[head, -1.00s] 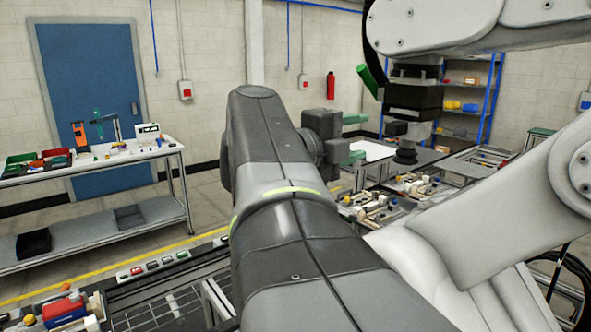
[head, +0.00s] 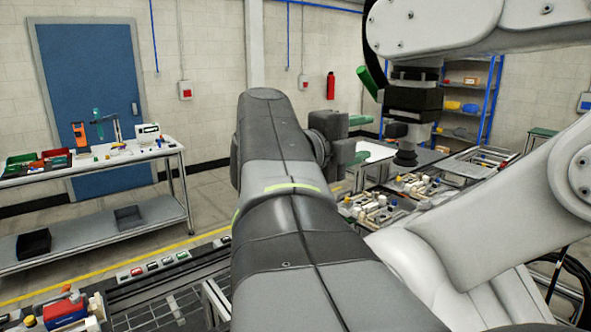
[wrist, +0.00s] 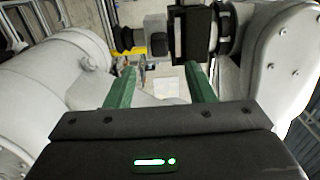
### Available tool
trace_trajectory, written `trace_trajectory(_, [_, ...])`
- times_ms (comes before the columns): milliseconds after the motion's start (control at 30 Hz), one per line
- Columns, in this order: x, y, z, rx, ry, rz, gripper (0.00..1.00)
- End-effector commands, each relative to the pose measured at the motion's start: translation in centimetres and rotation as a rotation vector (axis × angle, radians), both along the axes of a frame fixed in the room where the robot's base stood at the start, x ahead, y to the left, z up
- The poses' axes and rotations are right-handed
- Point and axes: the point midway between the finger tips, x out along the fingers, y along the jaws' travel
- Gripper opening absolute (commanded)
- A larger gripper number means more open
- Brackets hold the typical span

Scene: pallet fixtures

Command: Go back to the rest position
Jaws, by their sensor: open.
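My gripper (wrist: 160,82) shows in the wrist view with its two green fingers spread apart. The space between the fingers is empty, and nothing is held. Pale arm links stand on both sides of it, and a black cylindrical part lies beyond the fingertips. In the head view my dark grey arm link crosses the middle of the picture and hides part of the work area.
A workbench (head: 110,162) with bins and tools stands at the left, before a blue door (head: 88,85). Pallet fixtures (head: 375,208) with small parts lie right of centre. A blue shelf rack (head: 490,95) stands at the back right. Open floor lies behind the bench.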

Motion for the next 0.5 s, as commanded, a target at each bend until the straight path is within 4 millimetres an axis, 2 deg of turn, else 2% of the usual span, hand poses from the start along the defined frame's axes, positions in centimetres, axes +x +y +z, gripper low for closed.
trace_trajectory(500, [4.1, -5.3, 0.1, 0.0, 0.003, -0.004, 0.49])
